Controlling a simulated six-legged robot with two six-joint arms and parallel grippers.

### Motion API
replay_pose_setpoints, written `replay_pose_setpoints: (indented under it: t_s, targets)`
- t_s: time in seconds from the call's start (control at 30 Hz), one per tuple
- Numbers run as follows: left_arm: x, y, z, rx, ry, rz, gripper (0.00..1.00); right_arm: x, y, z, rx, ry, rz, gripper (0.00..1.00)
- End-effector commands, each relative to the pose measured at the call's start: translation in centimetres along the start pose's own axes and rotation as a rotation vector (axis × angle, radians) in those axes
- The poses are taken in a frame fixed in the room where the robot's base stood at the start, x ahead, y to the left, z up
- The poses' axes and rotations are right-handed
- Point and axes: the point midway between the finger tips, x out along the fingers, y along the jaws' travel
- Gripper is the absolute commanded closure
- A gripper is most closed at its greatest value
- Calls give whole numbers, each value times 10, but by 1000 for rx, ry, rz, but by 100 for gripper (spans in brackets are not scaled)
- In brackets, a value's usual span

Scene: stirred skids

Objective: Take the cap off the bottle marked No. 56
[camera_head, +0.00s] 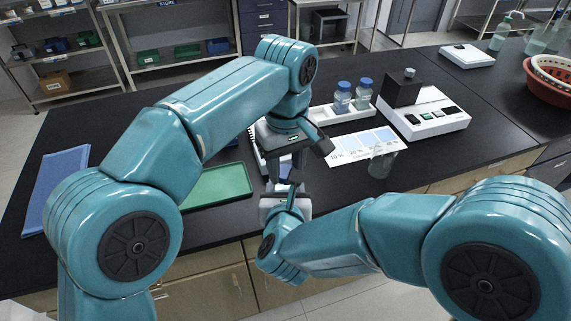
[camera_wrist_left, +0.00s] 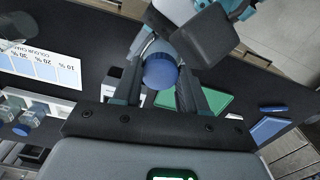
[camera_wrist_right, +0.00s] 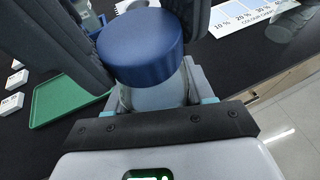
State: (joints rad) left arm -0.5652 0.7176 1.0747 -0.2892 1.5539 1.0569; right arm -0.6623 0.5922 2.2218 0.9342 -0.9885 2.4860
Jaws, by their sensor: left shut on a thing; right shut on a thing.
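A clear bottle (camera_wrist_right: 155,96) with a blue cap (camera_wrist_right: 140,46) is between my two grippers, above the bench's front part. Its number cannot be read. My right gripper (camera_head: 290,205) is shut on the bottle's body below the cap. My left gripper (camera_head: 287,168) comes from above, its dark fingers on both sides of the cap, shut on it. In the left wrist view the cap (camera_wrist_left: 161,71) lies between those fingers. In the head view the arms and grippers hide the bottle. The cap still sits on the bottle's top.
Two blue-capped bottles (camera_head: 343,98) stand in a white rack (camera_head: 322,116) behind. A colour chart (camera_head: 352,147) and a clear beaker (camera_head: 382,160) lie to the right, with a white instrument (camera_head: 430,118). A green tray (camera_head: 216,186) and blue cloth (camera_head: 55,185) are left.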

Motion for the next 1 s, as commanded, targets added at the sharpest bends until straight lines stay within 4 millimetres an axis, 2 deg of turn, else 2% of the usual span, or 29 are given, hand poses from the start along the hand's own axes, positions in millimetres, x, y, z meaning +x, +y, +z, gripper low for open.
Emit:
replay_pose_setpoints:
  t_s: [0.37, 1.0]
  targets:
    - [-2, 0, 0, 1, 0, 0, 95, 0, 0, 0, 1, -1, 0, 100]
    - [-22, 0, 0, 2, 0, 0, 95, 0, 0, 0, 1, -1, 0, 100]
